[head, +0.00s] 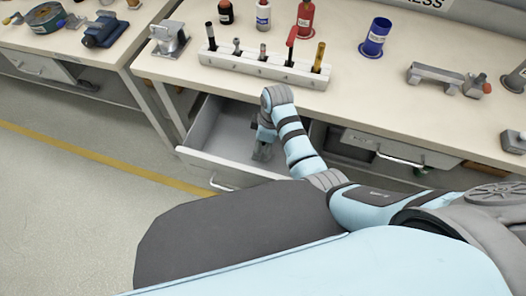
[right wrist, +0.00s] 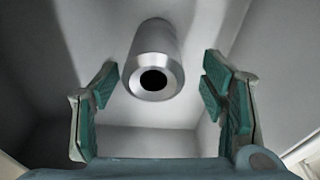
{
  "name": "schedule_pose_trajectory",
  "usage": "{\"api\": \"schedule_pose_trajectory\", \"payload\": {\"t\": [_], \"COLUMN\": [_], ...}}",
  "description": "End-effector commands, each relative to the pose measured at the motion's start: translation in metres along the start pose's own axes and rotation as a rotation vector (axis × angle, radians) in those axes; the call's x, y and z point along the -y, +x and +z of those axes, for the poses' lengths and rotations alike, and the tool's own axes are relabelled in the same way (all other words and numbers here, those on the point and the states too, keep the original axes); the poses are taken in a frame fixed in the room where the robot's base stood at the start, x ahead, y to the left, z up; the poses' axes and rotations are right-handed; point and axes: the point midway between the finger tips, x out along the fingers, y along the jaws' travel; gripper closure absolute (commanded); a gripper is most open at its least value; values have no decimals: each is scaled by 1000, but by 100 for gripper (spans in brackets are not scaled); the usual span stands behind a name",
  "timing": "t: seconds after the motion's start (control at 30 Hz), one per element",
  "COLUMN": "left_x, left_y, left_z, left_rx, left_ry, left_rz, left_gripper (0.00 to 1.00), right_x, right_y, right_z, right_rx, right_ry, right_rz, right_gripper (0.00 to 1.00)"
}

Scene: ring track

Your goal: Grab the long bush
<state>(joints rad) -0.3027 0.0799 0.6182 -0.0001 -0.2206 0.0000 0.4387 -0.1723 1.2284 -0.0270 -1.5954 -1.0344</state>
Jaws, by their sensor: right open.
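The long bush is a silver metal cylinder (right wrist: 153,62) with a dark bore and a bevelled end, seen in the right wrist view inside a grey drawer. It lies beyond and between the fingers of my right gripper (right wrist: 160,100), which is open with green pads and does not appear to touch it. In the head view my right gripper (head: 263,148) points down into the open drawer (head: 205,125) under the bench. The bush cannot be made out there. My left gripper is not in view.
The drawer walls stand close around my right gripper. On the bench (head: 150,68) above are a white rack (head: 255,68) with several tools, bottles, a blue cup (head: 375,38) and a grey clamp-like fixture (head: 436,77). Another drawer (head: 398,150) is to the right.

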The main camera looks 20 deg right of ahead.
Motion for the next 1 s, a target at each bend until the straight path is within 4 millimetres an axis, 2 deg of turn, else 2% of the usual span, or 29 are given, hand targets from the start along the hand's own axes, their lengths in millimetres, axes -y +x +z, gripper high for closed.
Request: {"api": "schedule_pose_trajectory", "payload": {"t": [0.13, 0.23, 0.47, 0.57, 0.83, 1.0], "left_x": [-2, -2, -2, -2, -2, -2], "left_y": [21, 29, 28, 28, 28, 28], "left_z": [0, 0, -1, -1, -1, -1], "left_rx": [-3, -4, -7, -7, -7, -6], "left_ry": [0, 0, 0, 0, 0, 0], "left_rz": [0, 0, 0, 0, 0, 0], "left_gripper": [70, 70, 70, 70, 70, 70], "right_x": [-5, -5, -5, -5, -5, -5], "right_y": [32, 48, 49, 49, 49, 49], "right_z": [3, 2, 2, 2, 2, 2], "right_rx": [1, 1, 0, 0, 0, 0], "right_ry": [2, 2, 2, 2, 2, 2], "right_rz": [-1, -1, 1, 1, 0, 1], "right_gripper": [34, 34, 34, 47, 90, 91]}}
